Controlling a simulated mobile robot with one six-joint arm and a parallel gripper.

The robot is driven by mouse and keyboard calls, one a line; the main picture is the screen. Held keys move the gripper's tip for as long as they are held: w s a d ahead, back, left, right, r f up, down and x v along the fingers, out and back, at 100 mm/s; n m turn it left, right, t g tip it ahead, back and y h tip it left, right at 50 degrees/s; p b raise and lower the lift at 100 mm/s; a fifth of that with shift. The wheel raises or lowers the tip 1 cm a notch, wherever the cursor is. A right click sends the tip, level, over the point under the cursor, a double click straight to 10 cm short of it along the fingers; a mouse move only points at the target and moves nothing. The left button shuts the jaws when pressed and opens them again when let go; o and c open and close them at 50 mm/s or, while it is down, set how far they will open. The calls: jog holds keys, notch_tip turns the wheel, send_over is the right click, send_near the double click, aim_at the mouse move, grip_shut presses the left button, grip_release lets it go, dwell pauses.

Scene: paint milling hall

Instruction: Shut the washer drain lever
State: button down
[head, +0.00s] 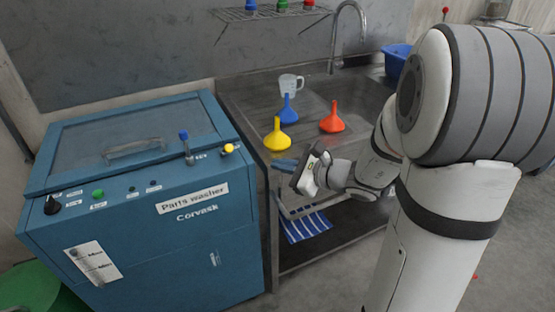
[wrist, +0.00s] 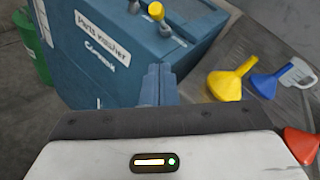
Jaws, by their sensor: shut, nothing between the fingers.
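The blue parts washer (head: 150,225) stands at the left of the head view and also fills the upper left of the wrist view (wrist: 120,60). A lever with a blue tip (head: 185,148) stands upright on its top right. A lever with a yellow knob (head: 228,148) is beside it, near the right edge; the yellow knob also shows in the wrist view (wrist: 156,11). Their labels are too small to read, so I cannot tell which is the drain lever. My gripper (head: 276,163) is shut and empty, right of the washer and apart from both levers; its closed fingers show in the wrist view (wrist: 158,75).
A steel sink bench (head: 246,105) stands right of the washer, with a yellow funnel (head: 278,140), a blue funnel (head: 288,112), a red funnel (head: 331,120) and a clear jug (head: 291,83). A black knob (head: 52,206) and green button (head: 98,194) are on the washer's left.

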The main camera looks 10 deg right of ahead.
aim_at(226, 150)
jog(key=w+a+p, duration=0.1)
jog(key=w+a, duration=0.5)
jog(key=a, duration=0.2)
jog(key=shift+w+a+f, duration=0.15)
jog(key=shift+w+a, duration=0.05)
jog(key=shift+a, duration=0.2)
jog(key=shift+d+p, duration=0.1)
jog(key=shift+p, duration=0.2)
